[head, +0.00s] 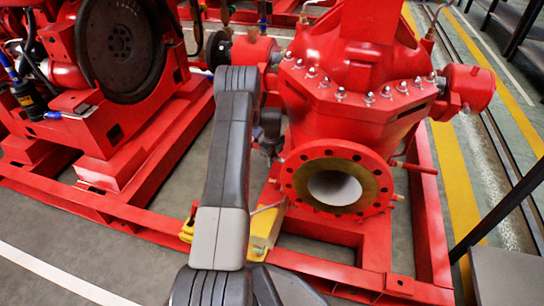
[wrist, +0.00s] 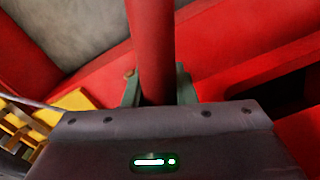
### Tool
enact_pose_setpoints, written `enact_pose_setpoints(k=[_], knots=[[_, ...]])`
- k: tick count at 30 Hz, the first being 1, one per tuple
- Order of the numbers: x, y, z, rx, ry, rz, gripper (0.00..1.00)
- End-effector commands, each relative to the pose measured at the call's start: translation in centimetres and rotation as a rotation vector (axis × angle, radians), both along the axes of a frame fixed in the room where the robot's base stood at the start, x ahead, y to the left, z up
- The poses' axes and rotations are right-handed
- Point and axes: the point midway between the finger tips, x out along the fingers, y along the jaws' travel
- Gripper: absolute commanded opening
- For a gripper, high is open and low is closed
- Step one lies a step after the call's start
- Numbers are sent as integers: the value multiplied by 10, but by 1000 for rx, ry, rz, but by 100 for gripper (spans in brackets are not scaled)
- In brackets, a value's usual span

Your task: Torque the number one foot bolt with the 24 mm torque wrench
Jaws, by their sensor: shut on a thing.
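In the wrist view my gripper (wrist: 158,88) has its two grey-green fingers on either side of a red round bar (wrist: 150,40). It is shut on the bar, which runs up out of the picture. I cannot tell from its visible part whether this is the torque wrench. In the head view my own arm hides the gripper. The red pump (head: 350,110) stands on a red base frame (head: 432,240). Small bolt heads (head: 400,283) show on the frame at the lower right. I cannot tell which one is the number one foot bolt.
A yellow block (head: 262,228) with a thin grey rod (head: 268,208) by it sits beside the round pump flange (head: 338,180). A red engine (head: 100,90) with a dark flywheel stands at the left. A dark rail (head: 500,212) crosses the right edge. Grey floor (head: 120,240) is open at lower left.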

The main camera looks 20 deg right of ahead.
Motion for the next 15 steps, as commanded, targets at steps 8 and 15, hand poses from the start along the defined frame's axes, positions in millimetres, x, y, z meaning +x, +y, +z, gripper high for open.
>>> enact_pose_setpoints(k=[8, 15], knots=[[-14, 23, 0, 0, 0, 193, 0], [-33, 43, 0, 0, 0, 385, 0]])
